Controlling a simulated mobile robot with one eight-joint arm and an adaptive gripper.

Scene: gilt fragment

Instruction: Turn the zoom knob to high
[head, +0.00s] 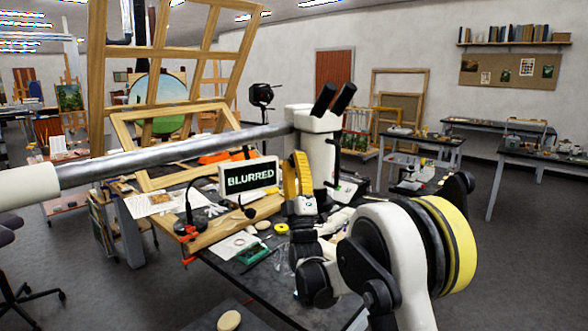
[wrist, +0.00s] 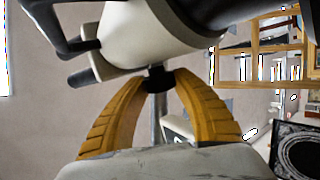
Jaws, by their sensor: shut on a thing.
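The white microscope head (head: 320,150) with two black eyepieces (head: 335,98) hangs on a thick metal boom (head: 180,155). My gripper (head: 300,158), with yellow fingers, reaches up to the near side of the head. In the wrist view, the microscope head (wrist: 150,35) fills the top. My gripper's fingertips (wrist: 158,80) close from both sides on a small black knob (wrist: 157,76) below the white housing. The knob is hidden in the head view, and no marking on it can be read. A small screen (head: 249,177) left of the gripper reads "BLURRED".
My arm reaches over the dark work table (head: 285,285). Other tables (head: 500,128) stand apart at the right, with open floor between.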

